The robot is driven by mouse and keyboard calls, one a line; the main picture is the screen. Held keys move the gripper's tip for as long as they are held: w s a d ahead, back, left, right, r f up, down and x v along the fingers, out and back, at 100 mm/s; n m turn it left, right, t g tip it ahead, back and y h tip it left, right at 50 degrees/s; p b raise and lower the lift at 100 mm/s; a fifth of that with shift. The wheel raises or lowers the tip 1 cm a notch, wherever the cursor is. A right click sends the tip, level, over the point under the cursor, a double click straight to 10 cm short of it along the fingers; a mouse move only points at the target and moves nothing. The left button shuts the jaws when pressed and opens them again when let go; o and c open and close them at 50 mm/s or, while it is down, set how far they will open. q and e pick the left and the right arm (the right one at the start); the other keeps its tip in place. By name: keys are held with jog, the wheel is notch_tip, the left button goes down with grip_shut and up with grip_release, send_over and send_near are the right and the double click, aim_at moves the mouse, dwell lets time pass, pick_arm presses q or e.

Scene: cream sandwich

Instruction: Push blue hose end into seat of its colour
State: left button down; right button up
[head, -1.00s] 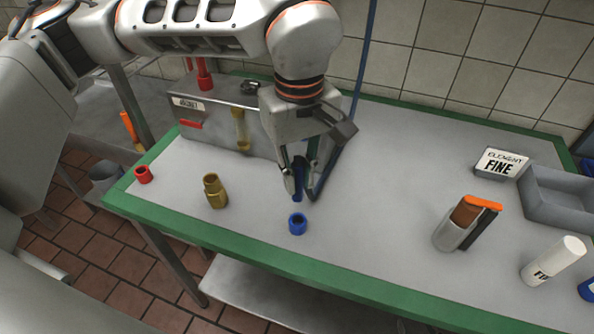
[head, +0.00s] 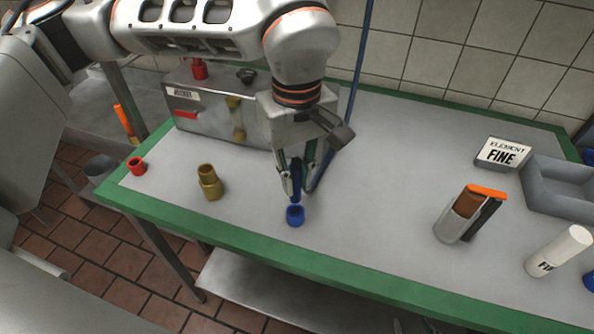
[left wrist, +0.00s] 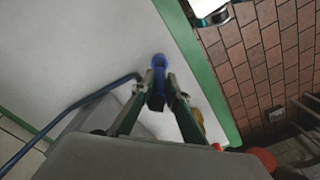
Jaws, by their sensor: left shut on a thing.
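The blue hose end (head: 296,178) is a dark blue piece held upright between the fingers of my left gripper (head: 297,188), which is shut on it. The blue seat (head: 295,216) is a short ring on the table, directly below the hose end. The lower tip reaches the seat's mouth in the head view; I cannot tell whether it is inside. In the left wrist view the blue seat (left wrist: 159,61) lines up with the hose end (left wrist: 158,84) between the fingertips. The blue hose (head: 361,65) trails behind the gripper. My right gripper is not in view.
A red seat (head: 137,166) and a brass fitting (head: 210,183) stand to the left on the green-edged table (head: 400,235). A steel box (head: 205,110) stands behind. A cup with an orange-topped piece (head: 455,220), a white cylinder (head: 560,250) and a grey tray (head: 570,190) are at the right.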

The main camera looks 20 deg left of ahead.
aim_at(297, 202)
pick_arm(q)
notch_tip(297, 202, down, 2)
jog(key=shift+f+b, duration=0.2)
jog(key=shift+b, duration=0.35)
jog(key=shift+f, duration=0.1)
pick_arm(e)
jog(key=shift+s+f, duration=0.15)
jog(key=shift+f, duration=0.8)
jog(key=shift+d+r, duration=0.1)
jog(key=shift+r, duration=0.05)
pick_arm(q)
jog(key=shift+f+b, duration=1.2)
jog(key=shift+f, duration=0.9)
pick_arm(e)
jog(key=shift+s+f, duration=0.3)
jog(key=shift+f, duration=0.55)
jog(key=shift+s+f, duration=0.25)
jog(key=shift+f, duration=0.55)
pick_arm(q)
jog(key=c, duration=1.9)
grip_release()
jog(key=shift+r, duration=0.15)
